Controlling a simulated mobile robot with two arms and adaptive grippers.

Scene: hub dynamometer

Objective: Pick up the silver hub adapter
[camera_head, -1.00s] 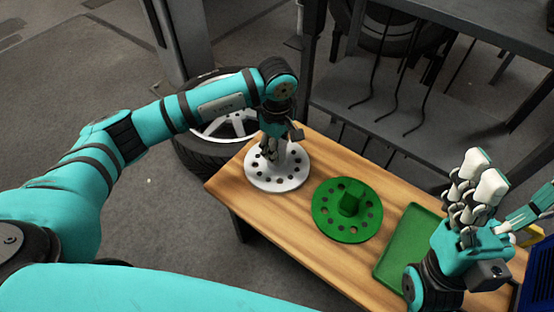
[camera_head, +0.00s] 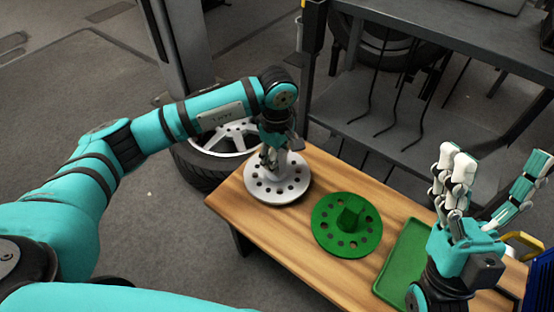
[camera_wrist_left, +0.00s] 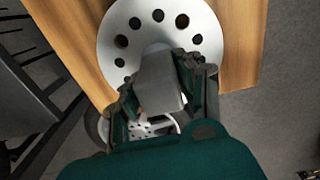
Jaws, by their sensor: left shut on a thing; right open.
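The silver hub adapter (camera_head: 290,190) is a round disc with a ring of holes and a raised middle, at the left end of the wooden table. My left gripper (camera_head: 269,160) comes down over it and is shut on its raised middle. In the left wrist view the adapter (camera_wrist_left: 196,32) shows its holed disc beyond the fingers (camera_wrist_left: 165,95). I cannot tell whether its underside touches the table. My right gripper (camera_head: 492,168) is open and empty, fingers pointing up, at the right near the green tray.
A green hub adapter (camera_head: 330,236) lies mid-table (camera_head: 285,238), right of the silver one. A green tray (camera_head: 393,283) lies further right. A tyre with a silver rim (camera_head: 200,168) is on the floor behind the table's left end. A dark metal rack (camera_head: 400,125) stands behind.

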